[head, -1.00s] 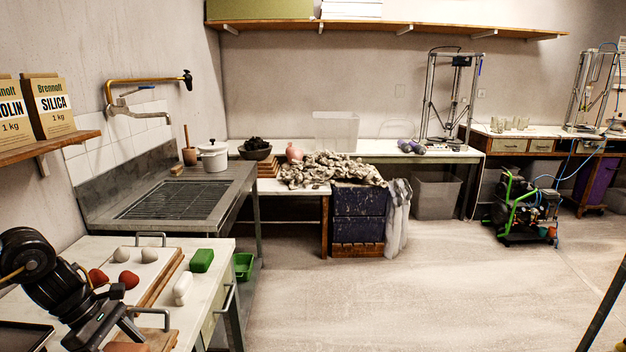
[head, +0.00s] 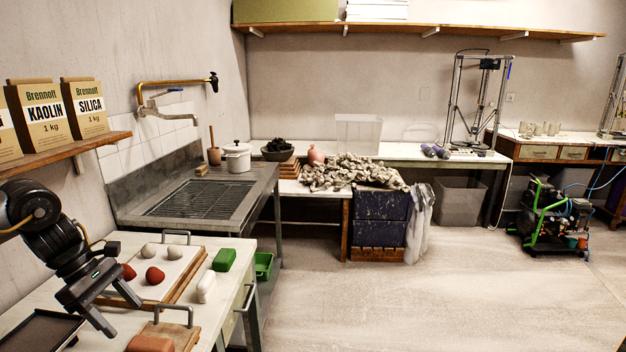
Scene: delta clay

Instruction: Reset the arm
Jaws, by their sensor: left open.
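My left gripper (head: 122,318) is at the lower left of the head view, above the white table. Its jaws are open and point down, with nothing seen between them. It hangs between a dark tray (head: 40,333) and a wooden-edged board (head: 181,272) that holds red and pale clay lumps. My left arm comes in from the left edge. My right gripper is not in view.
A green block (head: 224,259) and a white piece (head: 207,286) lie right of the board. A metal sink counter (head: 195,200) stands behind the table.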

